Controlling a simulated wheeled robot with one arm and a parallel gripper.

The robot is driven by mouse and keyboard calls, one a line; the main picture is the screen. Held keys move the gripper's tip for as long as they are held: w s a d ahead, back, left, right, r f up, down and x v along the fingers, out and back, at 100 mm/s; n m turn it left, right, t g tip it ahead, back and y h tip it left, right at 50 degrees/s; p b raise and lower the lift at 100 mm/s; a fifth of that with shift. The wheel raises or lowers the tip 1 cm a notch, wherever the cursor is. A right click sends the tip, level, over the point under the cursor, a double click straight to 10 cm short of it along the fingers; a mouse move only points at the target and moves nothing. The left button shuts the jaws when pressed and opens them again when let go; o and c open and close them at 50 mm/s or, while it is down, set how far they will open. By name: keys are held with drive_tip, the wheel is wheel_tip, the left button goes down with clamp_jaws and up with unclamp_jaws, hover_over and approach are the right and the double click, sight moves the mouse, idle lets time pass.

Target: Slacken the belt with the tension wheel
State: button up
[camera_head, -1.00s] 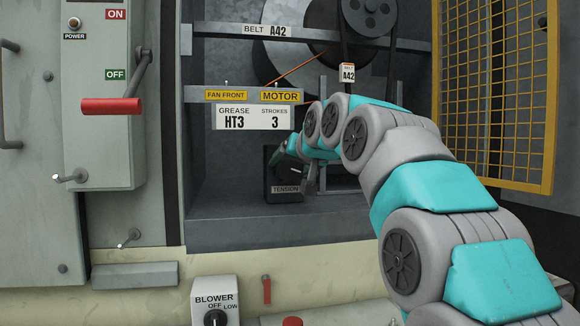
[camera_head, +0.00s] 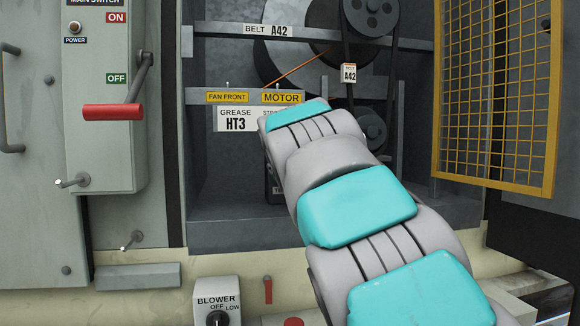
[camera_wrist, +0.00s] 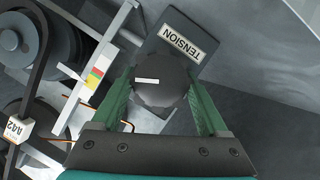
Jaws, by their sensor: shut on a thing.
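The tension wheel (camera_wrist: 158,82) is a dark round knob with a small white mark in the wrist view. It sits in front of a dark plate with a TENSION label (camera_wrist: 181,44). My gripper (camera_wrist: 160,95) has its green fingers on both sides of the wheel and is shut on it. The belt (camera_wrist: 40,75) is a dark loop with an A42 tag at the left of the wrist view; the tag (camera_head: 348,73) also shows in the head view. My arm hides the wheel and most of the tension box in the head view.
A yellow mesh door (camera_head: 497,95) stands open at the right. A grey rail (camera_head: 300,36) crosses the opening above. The main switch box with its red handle (camera_head: 113,112) is at the left. The blower knob box (camera_head: 216,303) is below.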

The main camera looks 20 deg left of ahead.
drive_tip(key=n+t+h, duration=0.1)
drive_tip(key=n, duration=0.2)
drive_tip(key=shift+s+r+t+p, duration=0.1)
drive_tip(key=shift+t+p, duration=0.2)
drive_tip(key=shift+p, duration=0.05)
drive_tip(key=n, duration=0.1)
drive_tip(key=n+t, duration=0.1)
drive_tip(key=n, duration=0.1)
drive_tip(key=n+t+h+p, duration=0.1)
drive_tip(key=shift+a+f+n, duration=0.15)
drive_tip(key=shift+f+n, duration=0.1)
drive_tip(key=shift+n, duration=0.15)
drive_tip(key=o, duration=1.2)
drive_tip(key=shift+o, duration=0.2)
